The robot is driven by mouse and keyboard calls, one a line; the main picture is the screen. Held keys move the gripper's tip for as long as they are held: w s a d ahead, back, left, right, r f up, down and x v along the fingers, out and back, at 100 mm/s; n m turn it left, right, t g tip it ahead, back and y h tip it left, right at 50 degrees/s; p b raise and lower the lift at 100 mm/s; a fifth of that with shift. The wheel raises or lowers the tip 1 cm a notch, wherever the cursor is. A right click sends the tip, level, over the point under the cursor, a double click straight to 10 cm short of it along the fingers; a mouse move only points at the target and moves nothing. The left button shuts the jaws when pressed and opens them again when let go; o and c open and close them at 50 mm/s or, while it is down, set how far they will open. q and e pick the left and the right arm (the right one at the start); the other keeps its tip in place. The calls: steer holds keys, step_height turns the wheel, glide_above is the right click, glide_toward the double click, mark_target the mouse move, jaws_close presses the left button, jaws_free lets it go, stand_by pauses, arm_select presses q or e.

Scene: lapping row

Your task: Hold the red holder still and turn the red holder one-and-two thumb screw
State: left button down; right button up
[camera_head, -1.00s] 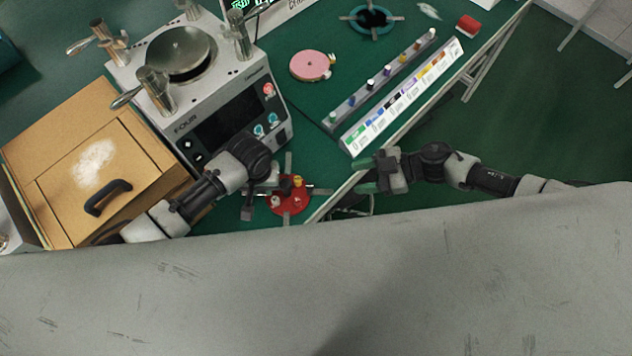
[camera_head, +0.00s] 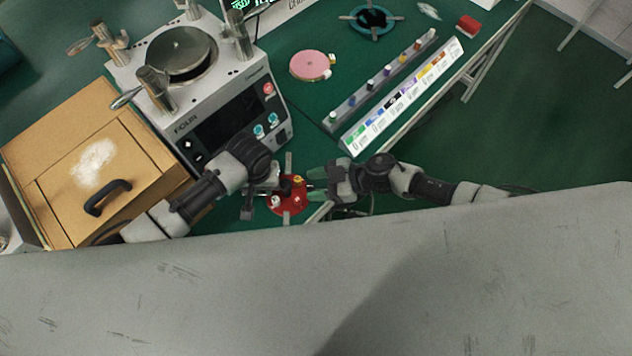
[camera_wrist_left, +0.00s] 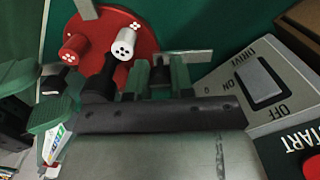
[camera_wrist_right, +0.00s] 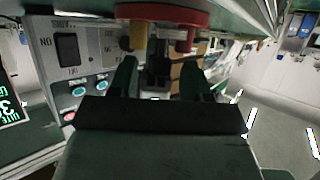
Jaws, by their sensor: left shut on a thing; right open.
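The red holder (camera_head: 291,206) is a red disc with light metal arms and small coloured posts, on the green table's near edge. In the left wrist view its red plate (camera_wrist_left: 135,22) carries a red post (camera_wrist_left: 73,48) and a white post (camera_wrist_left: 123,46) with dotted ends. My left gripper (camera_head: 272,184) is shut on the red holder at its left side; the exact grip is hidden. My right gripper (camera_head: 318,184) is open just right of the holder. In the right wrist view its fingers (camera_wrist_right: 158,78) are apart below the red plate (camera_wrist_right: 165,13). I cannot tell which part is the one-and-two thumb screw.
The lapping machine (camera_head: 215,120) stands behind my left arm, beside a wooden box (camera_head: 60,190) with a black handle. A pink disc (camera_head: 310,65), a rack of small coloured pieces (camera_head: 375,84) and a teal ring (camera_head: 354,24) lie farther back.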

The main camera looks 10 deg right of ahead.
steer(key=shift+c, duration=0.5)
jaws_close()
steer(key=shift+w+n+g, duration=0.2)
steer(key=shift+n+g, duration=1.4)
steer(key=shift+g, duration=0.3)
steer(key=shift+o, duration=0.5)
jaws_free()
steer(key=v, duration=1.2)
steer(key=shift+s+a, duration=0.1)
